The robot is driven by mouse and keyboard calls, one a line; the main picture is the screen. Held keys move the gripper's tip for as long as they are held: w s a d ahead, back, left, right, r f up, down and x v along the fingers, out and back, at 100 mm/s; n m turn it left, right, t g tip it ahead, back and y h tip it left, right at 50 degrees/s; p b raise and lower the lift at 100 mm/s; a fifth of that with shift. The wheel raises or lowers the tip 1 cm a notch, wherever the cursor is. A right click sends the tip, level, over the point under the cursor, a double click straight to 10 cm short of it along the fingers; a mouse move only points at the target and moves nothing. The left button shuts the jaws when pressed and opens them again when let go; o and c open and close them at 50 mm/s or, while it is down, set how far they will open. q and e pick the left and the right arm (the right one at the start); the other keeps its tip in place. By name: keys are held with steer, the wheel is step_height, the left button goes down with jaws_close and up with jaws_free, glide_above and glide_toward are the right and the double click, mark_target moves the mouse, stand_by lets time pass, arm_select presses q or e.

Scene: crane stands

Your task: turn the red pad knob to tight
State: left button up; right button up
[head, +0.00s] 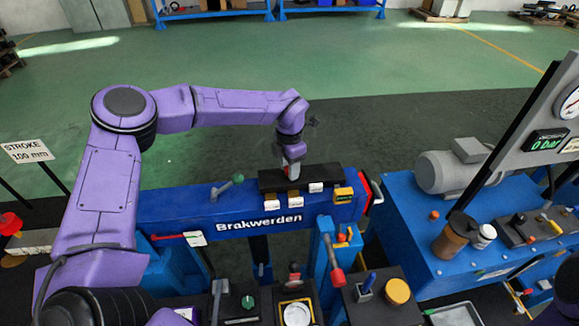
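My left gripper (292,166) points down over the black block (324,176) on top of the blue beam marked Brakwerden (160,207). Small labels hang along the front of the block, below the gripper. My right gripper does not show.
A green-tipped lever (238,179) stands left of the block. A red-handled lever (337,276) and a yellow knob (398,291) are at the front. A blue machine with a grey motor (452,172) and gauge fills the right. Open floor lies behind the beam.

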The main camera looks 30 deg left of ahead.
arm_select(q)
steer(key=o, duration=0.3)
step_height(320, 180, up, 11)
steer(key=b, duration=0.2)
steer(key=shift+f+b, duration=0.2)
steer(key=shift+b, duration=0.2)
